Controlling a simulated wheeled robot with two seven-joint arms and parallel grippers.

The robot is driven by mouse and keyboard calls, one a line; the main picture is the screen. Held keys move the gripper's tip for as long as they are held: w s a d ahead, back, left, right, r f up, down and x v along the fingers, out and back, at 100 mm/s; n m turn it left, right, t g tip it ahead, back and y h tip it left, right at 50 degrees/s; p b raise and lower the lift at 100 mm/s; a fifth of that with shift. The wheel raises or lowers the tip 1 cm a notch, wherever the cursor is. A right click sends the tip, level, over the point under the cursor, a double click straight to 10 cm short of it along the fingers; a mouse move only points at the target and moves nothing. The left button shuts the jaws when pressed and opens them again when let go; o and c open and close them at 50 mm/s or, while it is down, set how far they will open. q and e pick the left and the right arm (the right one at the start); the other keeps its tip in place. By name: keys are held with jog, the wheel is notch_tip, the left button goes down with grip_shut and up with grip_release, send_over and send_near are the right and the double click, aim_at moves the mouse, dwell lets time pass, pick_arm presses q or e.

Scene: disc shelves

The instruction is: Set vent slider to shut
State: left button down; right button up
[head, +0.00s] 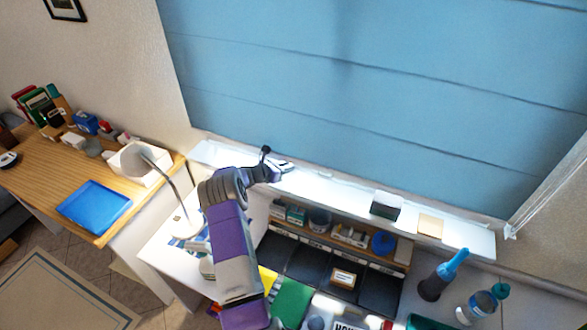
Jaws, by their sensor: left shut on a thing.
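My left gripper (284,167) reaches across to the back of the white window sill (345,196), at the lower edge of the blue blind (370,90). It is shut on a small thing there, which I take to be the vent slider. The fingers hide most of that thing, so its shape and setting cannot be read. My right gripper is not in view.
A dark box (386,205) and a tan block (430,226) stand on the sill to the right. Below are shelves with dark bins (308,264). A grey lamp (142,160) stands left of my arm. Bottles (482,303) stand at lower right.

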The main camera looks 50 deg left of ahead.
pick_arm(q)
jog(key=c, duration=1.3)
grip_release()
jog(key=shift+s+a+r, duration=0.1)
jog(key=shift+s+a, duration=0.15)
jog(key=shift+a, duration=0.05)
jog(key=shift+o, duration=0.2)
jog(key=shift+s, duration=0.1)
jog(key=v, duration=0.7)
jog(key=shift+s+d+r, duration=0.1)
jog(key=shift+d+r, duration=0.05)
jog(key=shift+r, duration=0.05)
